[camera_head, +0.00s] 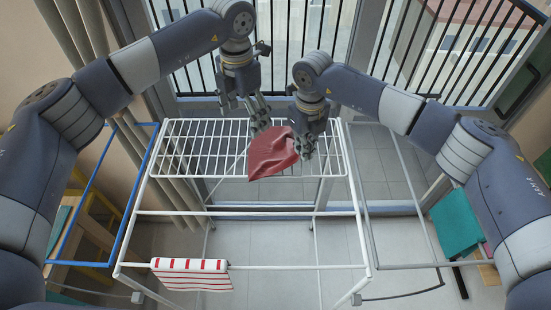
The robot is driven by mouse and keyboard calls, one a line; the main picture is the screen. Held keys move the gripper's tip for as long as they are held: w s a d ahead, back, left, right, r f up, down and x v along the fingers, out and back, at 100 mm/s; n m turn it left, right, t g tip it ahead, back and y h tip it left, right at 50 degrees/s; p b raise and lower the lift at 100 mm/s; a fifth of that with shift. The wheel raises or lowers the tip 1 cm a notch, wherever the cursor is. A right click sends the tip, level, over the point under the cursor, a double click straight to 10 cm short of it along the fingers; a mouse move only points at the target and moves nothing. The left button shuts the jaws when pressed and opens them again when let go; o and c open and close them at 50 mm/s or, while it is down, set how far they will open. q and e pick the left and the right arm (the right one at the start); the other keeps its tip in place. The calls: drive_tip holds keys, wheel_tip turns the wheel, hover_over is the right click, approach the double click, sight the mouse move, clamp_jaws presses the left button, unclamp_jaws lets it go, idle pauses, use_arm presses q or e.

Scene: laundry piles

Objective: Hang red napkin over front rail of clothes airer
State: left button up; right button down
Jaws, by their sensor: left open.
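The red napkin (270,155) is bunched up over the far, slatted part of the white clothes airer (180,213). My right gripper (305,152) is at the napkin's right edge and appears shut on it, though its fingers partly hide the contact. My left gripper (259,122) is open, just above the napkin's upper left edge. I cannot tell whether the napkin touches the slats. The airer's front rail (300,267) is bare in its middle and right part.
A red-and-white striped cloth (192,273) hangs over the left part of the front rail. A blue-framed wing (90,190) stands out at left and a grey wing (412,200) at right. A teal cloth or seat (457,224) is at right. Dark railings stand behind.

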drive_tip(key=c, duration=1.8)
unclamp_jaws()
drive_tip(key=o, duration=1.3)
drive_tip(key=shift+r, duration=0.15)
wheel_tip(320, 180, up, 5)
drive_tip(key=shift+r+p, duration=0.15)
drive_tip(key=shift+p, duration=1.05)
wheel_tip(320, 180, up, 12)
